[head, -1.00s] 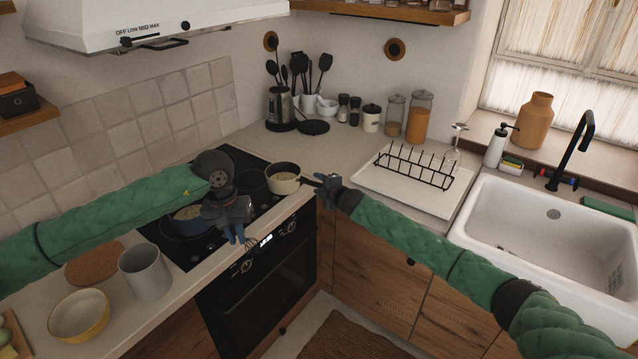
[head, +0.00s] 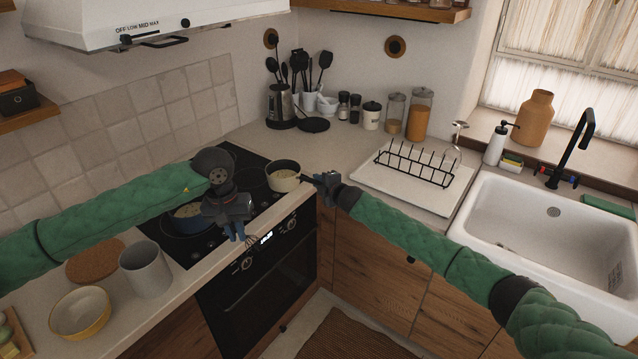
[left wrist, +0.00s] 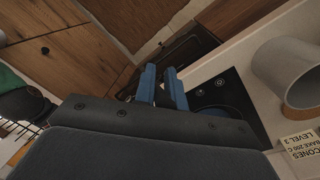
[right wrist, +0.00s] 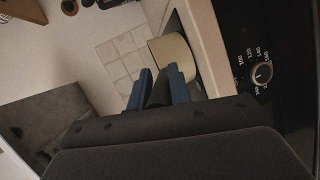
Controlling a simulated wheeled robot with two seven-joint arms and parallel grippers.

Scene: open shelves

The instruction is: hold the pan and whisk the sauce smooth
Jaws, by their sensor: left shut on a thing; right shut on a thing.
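A small cream saucepan (head: 284,184) with pale sauce in it stands at the hob's right edge. My right gripper (head: 322,181) is shut on its dark handle, and the pan wall (right wrist: 176,56) shows past the fingers in the right wrist view. My left gripper (head: 238,233) points down in front of the hob edge, shut on a whisk. The whisk's wire end (head: 252,242) hangs before the oven front, apart from the saucepan. Its handle is mostly hidden by the fingers (left wrist: 160,84) in the left wrist view.
A blue pan (head: 184,214) sits on the black hob (head: 208,256), partly behind my left gripper. A grey mug (head: 145,270), a yellow-rimmed bowl (head: 80,314) and a cork mat (head: 95,262) are at the left. A drying rack (head: 415,166) stands right of the saucepan.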

